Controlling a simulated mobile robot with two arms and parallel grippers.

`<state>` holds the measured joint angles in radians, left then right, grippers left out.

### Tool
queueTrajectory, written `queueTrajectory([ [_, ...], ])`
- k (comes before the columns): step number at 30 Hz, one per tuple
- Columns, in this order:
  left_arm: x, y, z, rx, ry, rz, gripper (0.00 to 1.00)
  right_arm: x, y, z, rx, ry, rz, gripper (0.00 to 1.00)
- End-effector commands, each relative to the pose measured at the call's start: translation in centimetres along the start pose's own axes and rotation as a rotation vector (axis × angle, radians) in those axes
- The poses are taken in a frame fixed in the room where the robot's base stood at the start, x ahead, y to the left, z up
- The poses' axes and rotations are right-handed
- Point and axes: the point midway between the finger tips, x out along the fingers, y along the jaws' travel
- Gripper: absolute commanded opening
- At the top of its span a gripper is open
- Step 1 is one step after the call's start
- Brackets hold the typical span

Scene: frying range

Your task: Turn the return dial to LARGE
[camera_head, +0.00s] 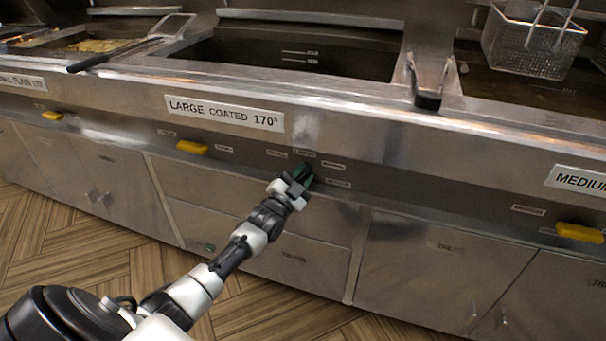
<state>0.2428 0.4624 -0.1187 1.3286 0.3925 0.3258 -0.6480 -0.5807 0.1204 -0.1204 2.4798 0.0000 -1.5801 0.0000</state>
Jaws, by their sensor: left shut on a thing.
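My right gripper is not in view.
Yellow handles (192,147) sit along the same panel, with another at the right (578,232). Cabinet doors (435,275) are below. Above are open fryer vats (290,52) and a wire basket (532,45). Wooden floor (85,255) is clear at the lower left.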

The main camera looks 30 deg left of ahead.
Motion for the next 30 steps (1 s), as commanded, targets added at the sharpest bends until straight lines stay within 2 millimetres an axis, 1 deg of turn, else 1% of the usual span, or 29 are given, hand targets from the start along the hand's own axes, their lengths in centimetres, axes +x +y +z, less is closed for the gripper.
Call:
queueTrajectory([
  [15, -0.1, -0.4, 0.0, -0.415, -0.002, -0.171, 0.0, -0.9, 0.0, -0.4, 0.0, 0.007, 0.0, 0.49],
  [17, -0.1, -0.4, 0.1, -0.455, -0.002, -0.188, 0.0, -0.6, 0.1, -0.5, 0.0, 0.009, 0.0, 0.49],
  [22, -0.1, -0.5, 0.1, -0.547, -0.002, -0.225, 0.0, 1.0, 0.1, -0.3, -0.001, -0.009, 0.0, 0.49],
  [30, -0.1, -0.6, 0.2, -0.629, -0.002, -0.259, 0.0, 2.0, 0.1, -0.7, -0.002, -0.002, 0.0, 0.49],
])
